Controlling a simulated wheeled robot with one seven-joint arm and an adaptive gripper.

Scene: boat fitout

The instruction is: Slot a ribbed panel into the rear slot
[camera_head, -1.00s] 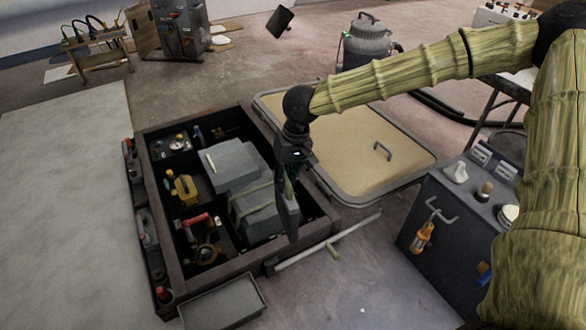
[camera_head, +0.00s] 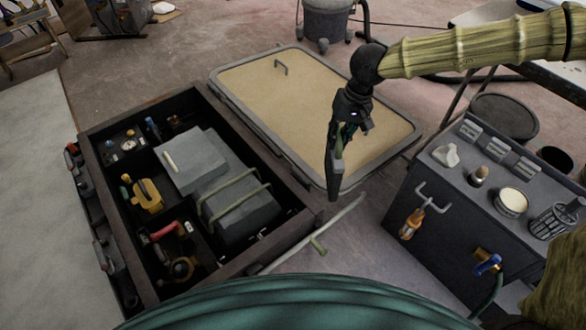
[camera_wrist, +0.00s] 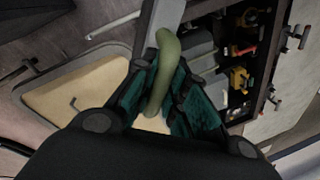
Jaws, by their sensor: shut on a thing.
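My gripper (camera_head: 343,140) is shut on a green handle that belongs to a thin dark-grey panel (camera_head: 333,180). The panel hangs upright below the gripper, seen nearly edge-on in the head view, so its ribs cannot be made out. In the wrist view the green handle (camera_wrist: 165,70) lies between the fingers of my gripper (camera_wrist: 160,100), with part of the grey panel (camera_wrist: 170,14) beyond. The panel is right of the dark open box (camera_head: 265,240) and appears apart from it. I cannot tell which opening is the rear slot.
Inside the box are grey blocks (camera_head: 192,160), one under green bars (camera_head: 235,195), and several small fittings. A beige lid (camera_head: 300,95) lies behind the gripper. A pale rod (camera_head: 310,240) is on the floor beside the box. A dark cabinet (camera_head: 440,215) stands at right.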

